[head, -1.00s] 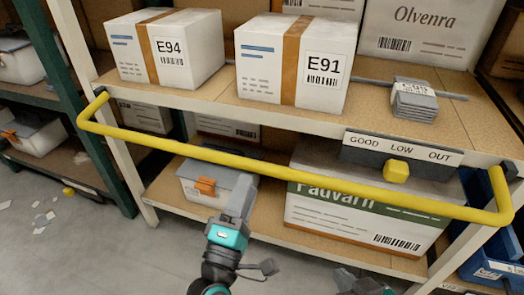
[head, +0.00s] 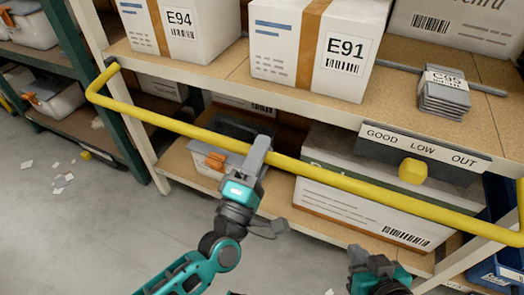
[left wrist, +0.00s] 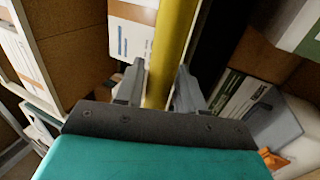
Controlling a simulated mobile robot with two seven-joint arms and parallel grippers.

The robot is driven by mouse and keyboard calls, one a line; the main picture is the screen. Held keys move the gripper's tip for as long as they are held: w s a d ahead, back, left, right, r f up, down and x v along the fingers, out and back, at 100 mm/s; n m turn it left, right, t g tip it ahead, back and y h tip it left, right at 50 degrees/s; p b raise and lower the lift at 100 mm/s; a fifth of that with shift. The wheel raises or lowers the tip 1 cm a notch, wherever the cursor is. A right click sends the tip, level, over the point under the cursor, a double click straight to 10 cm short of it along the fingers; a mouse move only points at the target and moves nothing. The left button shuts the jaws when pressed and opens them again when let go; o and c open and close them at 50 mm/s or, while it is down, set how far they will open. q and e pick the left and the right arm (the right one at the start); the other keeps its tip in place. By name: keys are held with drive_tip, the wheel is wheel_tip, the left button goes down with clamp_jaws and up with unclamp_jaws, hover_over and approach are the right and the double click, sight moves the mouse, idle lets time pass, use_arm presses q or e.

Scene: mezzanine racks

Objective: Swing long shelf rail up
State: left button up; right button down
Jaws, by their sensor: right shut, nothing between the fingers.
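The long yellow shelf rail (head: 180,127) runs across the front of the rack, below the front edge of the middle shelf, with bent ends at left and right. My left gripper (head: 259,150) is at the middle of the rail. In the left wrist view the rail (left wrist: 167,50) passes between the two grey fingers of this gripper (left wrist: 160,88), which stand apart with a gap on each side. My right gripper (head: 362,258) is low in the head view, shut and empty, away from the rail.
Boxes E94 (head: 180,28) and E91 (head: 315,45) stand on the shelf above. A gauge plate (head: 420,153) with a yellow knob (head: 412,171) sits behind the rail at right. A grey bin (head: 240,130) and a large box (head: 350,208) fill the lower shelf.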

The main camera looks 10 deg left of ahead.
use_arm(q)
clamp_jaws()
drive_tip(key=shift+r, duration=0.1)
